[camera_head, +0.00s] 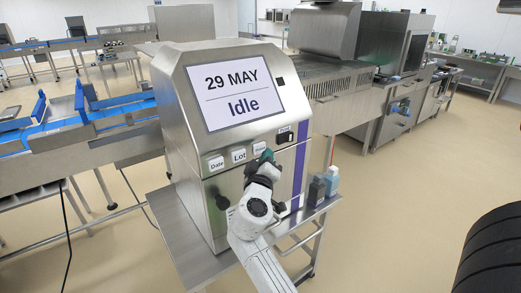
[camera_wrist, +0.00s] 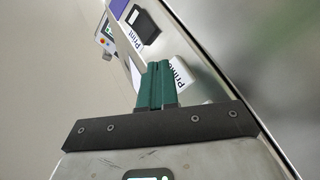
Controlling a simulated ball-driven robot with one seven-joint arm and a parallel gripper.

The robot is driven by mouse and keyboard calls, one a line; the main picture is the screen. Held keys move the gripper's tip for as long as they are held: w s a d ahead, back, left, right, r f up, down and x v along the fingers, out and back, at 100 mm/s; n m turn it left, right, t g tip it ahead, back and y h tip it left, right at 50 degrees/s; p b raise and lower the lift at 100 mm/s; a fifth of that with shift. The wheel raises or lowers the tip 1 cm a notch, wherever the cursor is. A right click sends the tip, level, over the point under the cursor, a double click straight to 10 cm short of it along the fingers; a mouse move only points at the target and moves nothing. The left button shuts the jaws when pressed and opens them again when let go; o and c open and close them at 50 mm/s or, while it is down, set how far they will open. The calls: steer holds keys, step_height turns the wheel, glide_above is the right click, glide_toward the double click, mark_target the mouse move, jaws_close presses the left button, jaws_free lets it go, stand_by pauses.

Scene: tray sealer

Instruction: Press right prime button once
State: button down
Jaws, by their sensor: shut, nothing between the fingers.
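The grey printer unit (camera_head: 181,75) carries a row of buttons below its screen (camera_head: 236,90), which reads "29 MAY" and "Idle". White buttons labelled Date (camera_head: 217,163) and Lot (camera_head: 239,155) show there. A third white button (camera_head: 259,147) is partly hidden behind my gripper (camera_head: 266,156). In the wrist view a white button labelled "Prime" (camera_wrist: 193,82) is beside my gripper (camera_wrist: 157,66), partly covered by its green fingers. The fingers are together and empty. Their tips are at or close to the panel; I cannot tell whether they touch it.
Small bottles (camera_head: 317,191) stand on the steel stand (camera_head: 180,243) at right. A blue-belted conveyor (camera_head: 100,122) is left.

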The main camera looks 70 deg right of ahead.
steer(key=s+a, duration=0.1)
steer(key=s, duration=0.2)
steer(key=s+a, duration=0.1)
steer(key=shift+s+a, duration=0.15)
steer(key=shift+a, duration=0.15)
stand_by(0.4)
stand_by(0.7)
steer(key=s+a+f+y, duration=0.1)
steer(key=a+f+y, duration=0.45)
steer(key=f, duration=0.35)
steer(key=s+a+f+y, duration=0.2)
steer(key=a+f+y, duration=0.2)
steer(key=a+f, duration=0.3)
steer(key=s+a+f+n+g+y, duration=0.1)
steer(key=s+a+f+n+y, duration=0.1)
steer(key=a, duration=0.6)
steer(key=s+a+f+n+g+y, duration=0.2)
steer(key=s+a+f+y, duration=0.3)
steer(key=a+f, duration=0.3)
steer(key=shift+s+a+f+n+y, duration=0.3)
steer(key=shift+a+n+y, duration=0.3)
steer(key=shift+a+y, duration=0.2)
